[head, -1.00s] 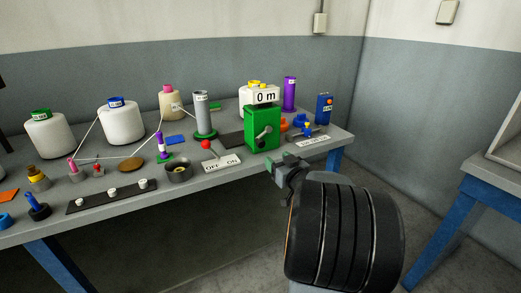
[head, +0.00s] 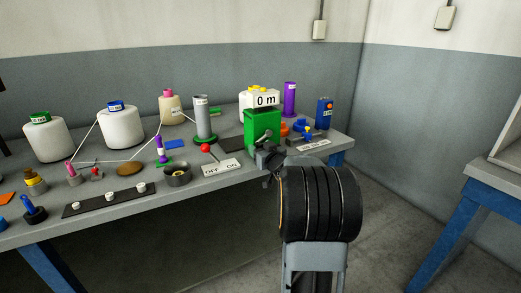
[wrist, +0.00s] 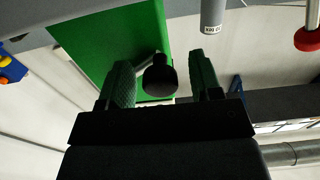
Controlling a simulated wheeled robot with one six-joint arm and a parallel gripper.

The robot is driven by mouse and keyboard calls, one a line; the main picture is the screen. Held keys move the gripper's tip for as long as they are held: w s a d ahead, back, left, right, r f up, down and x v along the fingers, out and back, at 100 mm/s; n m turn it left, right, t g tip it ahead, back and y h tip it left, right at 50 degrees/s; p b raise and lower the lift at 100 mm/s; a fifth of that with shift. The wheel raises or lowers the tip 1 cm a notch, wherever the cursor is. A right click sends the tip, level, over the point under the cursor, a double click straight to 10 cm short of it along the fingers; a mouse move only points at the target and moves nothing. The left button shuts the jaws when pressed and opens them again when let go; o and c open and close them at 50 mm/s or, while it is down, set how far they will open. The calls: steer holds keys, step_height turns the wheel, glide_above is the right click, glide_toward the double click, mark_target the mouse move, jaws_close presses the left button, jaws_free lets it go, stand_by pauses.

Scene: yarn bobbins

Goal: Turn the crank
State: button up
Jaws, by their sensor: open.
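The green box (head: 262,124) with a "0 m" display (head: 265,100) stands near the right end of the table. The crank's black knob (wrist: 158,77) shows in the wrist view in front of the green box, with a short piece of its arm behind it. My gripper (wrist: 159,85) is open, with one green-padded finger on each side of the knob and gaps on both sides. In the head view my gripper (head: 268,154) is at the front of the green box and hides most of the crank.
A red-knobbed lever with an OFF/ON plate (head: 222,168) is left of the green box. A grey bobbin tube (head: 202,118) stands behind it. A blue device (head: 324,113) and a purple bobbin (head: 289,99) are at the right. The floor in front is clear.

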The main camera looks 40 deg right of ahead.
jaws_close()
stand_by(0.5)
steer(key=shift+a, duration=0.1)
